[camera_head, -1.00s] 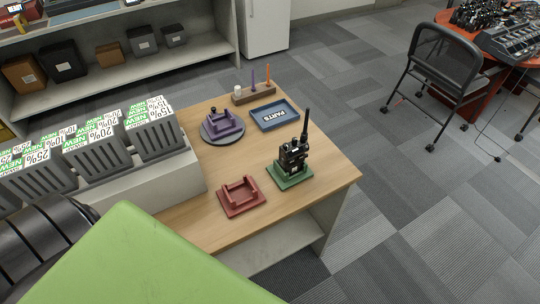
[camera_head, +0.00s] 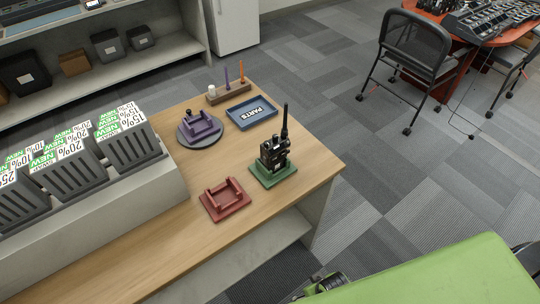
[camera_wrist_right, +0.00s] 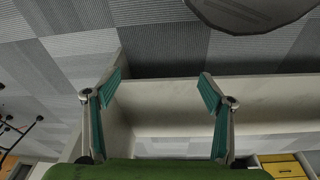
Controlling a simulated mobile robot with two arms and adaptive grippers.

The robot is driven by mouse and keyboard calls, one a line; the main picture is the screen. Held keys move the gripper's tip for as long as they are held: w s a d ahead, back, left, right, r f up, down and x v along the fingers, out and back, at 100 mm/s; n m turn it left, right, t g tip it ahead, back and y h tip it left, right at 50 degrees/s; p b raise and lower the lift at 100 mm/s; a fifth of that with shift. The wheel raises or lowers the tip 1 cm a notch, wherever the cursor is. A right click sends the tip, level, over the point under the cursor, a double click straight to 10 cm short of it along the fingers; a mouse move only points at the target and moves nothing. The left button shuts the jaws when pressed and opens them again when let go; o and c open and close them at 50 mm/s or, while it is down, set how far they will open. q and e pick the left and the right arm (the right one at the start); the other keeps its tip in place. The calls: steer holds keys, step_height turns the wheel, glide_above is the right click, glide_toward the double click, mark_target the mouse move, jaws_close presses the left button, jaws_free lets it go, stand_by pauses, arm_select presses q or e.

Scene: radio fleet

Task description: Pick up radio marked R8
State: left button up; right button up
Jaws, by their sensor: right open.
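A black handheld radio (camera_head: 273,154) with a tall antenna stands upright in a green cradle (camera_head: 262,177) near the right edge of the wooden table. Its label is too small to read, so I cannot tell whether it says R8. In the right wrist view my right gripper (camera_wrist_right: 162,85) is open and empty, with teal pads on its fingers. It faces pale panels and carpet, and no radio shows between the fingers. My left gripper is not in view.
A red empty cradle (camera_head: 226,201), a purple cradle on a grey disc (camera_head: 185,138) and a blue PARTS tray (camera_head: 239,119) share the table. A pen holder (camera_head: 228,94) stands behind them. Grey bins (camera_head: 133,150) line the left.

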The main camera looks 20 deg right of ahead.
steer(key=w+r+t, duration=0.1)
steer(key=w+r, duration=0.2)
steer(key=r, duration=0.8)
steer(key=w+r+t, duration=0.2)
steer(key=w+r, duration=0.1)
steer(key=r, duration=0.7)
steer(key=n+t+y, duration=0.2)
steer(key=t+y, duration=0.4)
steer(key=t, duration=0.6)
glide_toward(273, 144)
step_height(273, 144, down, 2)
steer(key=d, duration=0.3)
steer(key=x, duration=0.7)
steer(key=shift+a+f+p, duration=0.3)
steer(key=shift+a+p, duration=0.05)
steer(key=shift+a, duration=0.05)
steer(key=p+x, duration=0.1)
steer(key=x, duration=0.3)
steer(key=shift+w+a+r+p, duration=0.1)
steer(key=shift+a+r+p, duration=0.2)
steer(key=shift+a, duration=0.2)
steer(key=shift+w+a+f, duration=0.15)
steer(key=shift+w, duration=0.2)
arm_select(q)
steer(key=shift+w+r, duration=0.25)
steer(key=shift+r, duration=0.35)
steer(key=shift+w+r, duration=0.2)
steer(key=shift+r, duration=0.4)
